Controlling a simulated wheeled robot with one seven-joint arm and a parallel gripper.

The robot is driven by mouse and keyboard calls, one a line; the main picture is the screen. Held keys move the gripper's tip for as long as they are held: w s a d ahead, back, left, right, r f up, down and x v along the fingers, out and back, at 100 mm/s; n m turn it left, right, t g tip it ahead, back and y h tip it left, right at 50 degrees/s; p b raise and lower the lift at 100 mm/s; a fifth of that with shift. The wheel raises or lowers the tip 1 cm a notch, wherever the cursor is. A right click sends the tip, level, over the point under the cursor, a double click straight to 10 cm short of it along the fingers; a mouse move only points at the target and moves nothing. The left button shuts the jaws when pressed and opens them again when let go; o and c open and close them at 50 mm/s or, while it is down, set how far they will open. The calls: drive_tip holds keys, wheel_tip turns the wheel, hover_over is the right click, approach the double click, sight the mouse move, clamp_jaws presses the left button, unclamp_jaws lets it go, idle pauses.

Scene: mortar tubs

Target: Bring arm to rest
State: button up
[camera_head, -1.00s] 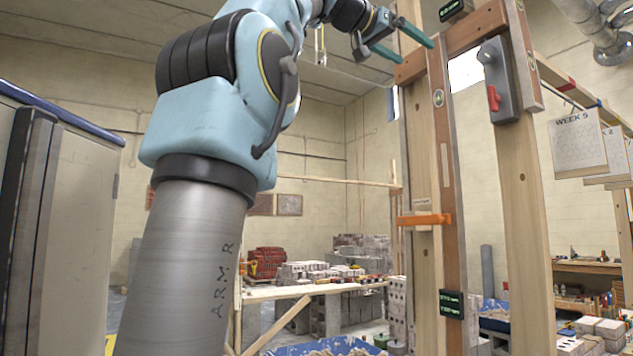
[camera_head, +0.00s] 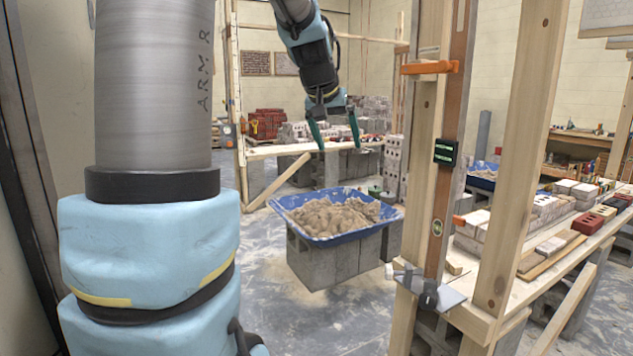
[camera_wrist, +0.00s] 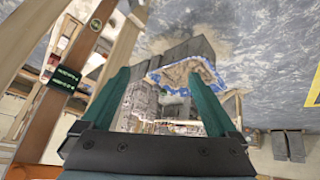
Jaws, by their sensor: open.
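My gripper (camera_head: 334,140) hangs in the middle of the head view with its two green fingers pointing down. The fingers are spread apart with nothing between them. In the picture it shows above the blue mortar tub (camera_head: 318,240), which is full of sandy mortar (camera_head: 335,215) and stands on grey blocks. In the wrist view my gripper (camera_wrist: 165,85) shows both fingers apart and empty, and the blue tub (camera_wrist: 212,68) appears beyond them.
A wooden post frame with a level (camera_head: 455,120) and an orange clamp (camera_head: 430,67) stands right of my gripper. A plank bench (camera_head: 590,240) with bricks lies at the right. A bench with blocks (camera_head: 290,150) stands behind. Bare floor (camera_head: 265,310) shows around the tub.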

drive_tip(key=s+a+f+n+g+y, duration=0.1)
drive_tip(key=s+a+f, duration=0.4)
drive_tip(key=s+f, duration=0.5)
drive_tip(key=s+a+f+g+y, duration=0.2)
drive_tip(key=s+a+f, duration=0.4)
drive_tip(key=s+f, duration=0.5)
drive_tip(key=shift+a+f+n+g, duration=0.25)
drive_tip(key=shift+f+n+g, duration=0.15)
drive_tip(key=shift+f+g, duration=0.4)
